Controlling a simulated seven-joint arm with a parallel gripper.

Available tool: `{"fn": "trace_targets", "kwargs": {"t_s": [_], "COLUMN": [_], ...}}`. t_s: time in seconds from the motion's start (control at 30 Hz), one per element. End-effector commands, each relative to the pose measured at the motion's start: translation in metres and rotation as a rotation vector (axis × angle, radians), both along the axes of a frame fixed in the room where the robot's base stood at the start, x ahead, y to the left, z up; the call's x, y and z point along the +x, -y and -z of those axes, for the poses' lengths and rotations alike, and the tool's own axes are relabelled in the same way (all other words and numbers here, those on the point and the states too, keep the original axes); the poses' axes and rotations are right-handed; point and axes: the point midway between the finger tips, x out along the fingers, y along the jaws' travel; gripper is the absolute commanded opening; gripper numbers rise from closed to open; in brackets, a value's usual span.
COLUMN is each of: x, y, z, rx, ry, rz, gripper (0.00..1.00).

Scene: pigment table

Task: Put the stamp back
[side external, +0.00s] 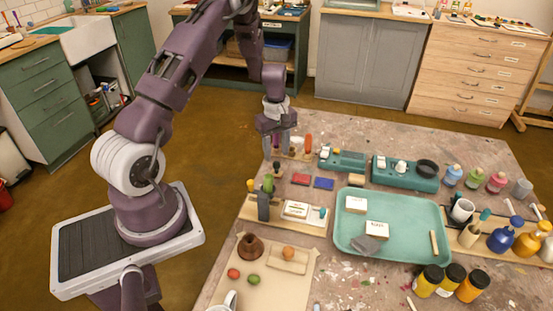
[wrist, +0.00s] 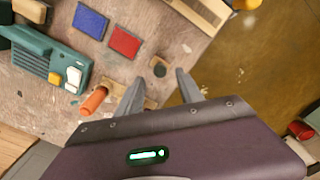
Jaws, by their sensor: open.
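My gripper (side external: 279,150) is open, pointing down at the far left part of the table, over a small wooden rack (side external: 299,156). In the wrist view its fingers (wrist: 158,92) are spread with nothing held between them. An orange-handled stamp (side external: 308,143) stands upright at the rack, to the right of the fingers; its handle also shows in the wrist view (wrist: 94,101). A small dark-topped piece (wrist: 160,68), perhaps another stamp, stands on the table just beyond the fingertips. The red ink pad (wrist: 124,42) and blue ink pad (wrist: 90,22) lie nearby. The fingers partly hide the rack.
Teal devices (side external: 343,160) stand right of the rack. A teal tray (side external: 350,236) with boxes fills the table's middle. A wooden holder (side external: 290,221) stands near the left edge. Paint jars (side external: 428,280) and bottles crowd the right and front.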

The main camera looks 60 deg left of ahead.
Motion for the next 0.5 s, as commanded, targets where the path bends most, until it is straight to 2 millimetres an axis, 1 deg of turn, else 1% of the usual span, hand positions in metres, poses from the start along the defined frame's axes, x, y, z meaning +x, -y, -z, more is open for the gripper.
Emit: {"fn": "trace_targets", "kwargs": {"t_s": [0.03, 0.1, 0.2, 0.3, 0.37, 0.43, 0.47, 0.5], "x": [0.002, 0.001, 0.001, 0.000, 0.000, 0.001, 0.001, 0.001], "y": [0.000, 0.000, 0.000, 0.000, 0.001, 0.007, 0.013, 0.026], "z": [-0.015, -0.035, -0.058, -0.074, -0.080, -0.093, -0.103, -0.121], "rx": [0.004, 0.003, 0.003, 0.001, 0.000, 0.000, 0.001, 0.002], "ry": [0.005, 0.005, 0.004, 0.002, 0.001, 0.013, 0.025, 0.048], "rz": [0.002, 0.001, 0.000, 0.000, 0.001, 0.027, 0.055, 0.110], "gripper": [0.44, 0.44, 0.44, 0.44, 0.44, 0.44, 0.44, 0.44]}}
